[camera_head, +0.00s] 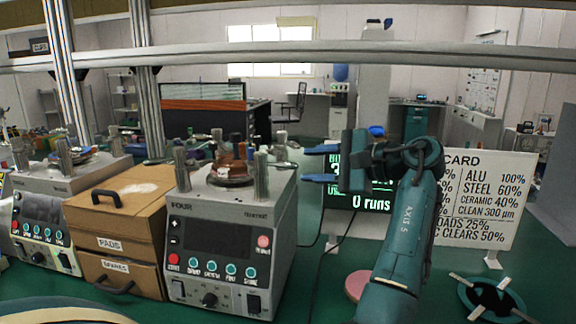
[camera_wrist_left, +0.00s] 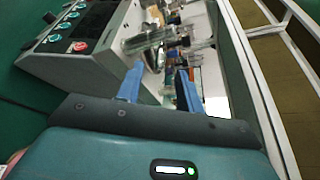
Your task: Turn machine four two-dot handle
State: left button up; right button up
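Machine four (camera_head: 220,225) is a grey box marked FOUR, with a screen, a red button and several teal buttons on its front. On its top is a round plate with a brown and red stack (camera_head: 232,165) and several upright grey ribbed posts (camera_head: 261,175) around it. I cannot make out dots on any of them. My left gripper (camera_head: 306,164) is open and empty, just right of the machine's top, its blue fingers pointing left toward it. In the left wrist view, the fingers (camera_wrist_left: 160,85) are apart, and the machine (camera_wrist_left: 85,50) lies beyond them, with metal posts ahead. My right gripper is not in view.
Wooden drawers (camera_head: 118,225) marked PADS and SPARES stand left of machine four, with another machine (camera_head: 45,205) beyond. A dark display (camera_head: 372,190) and a white card sign (camera_head: 480,195) stand behind my arm. A metal rail (camera_head: 300,55) crosses above. Cables lie on the green bench.

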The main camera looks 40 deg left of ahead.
aim_at(296, 165)
pick_arm(q)
jog(key=x, duration=0.7)
jog(key=shift+f, duration=0.1)
jog(key=shift+w, duration=0.1)
jog(key=shift+c, duration=0.6)
grip_shut()
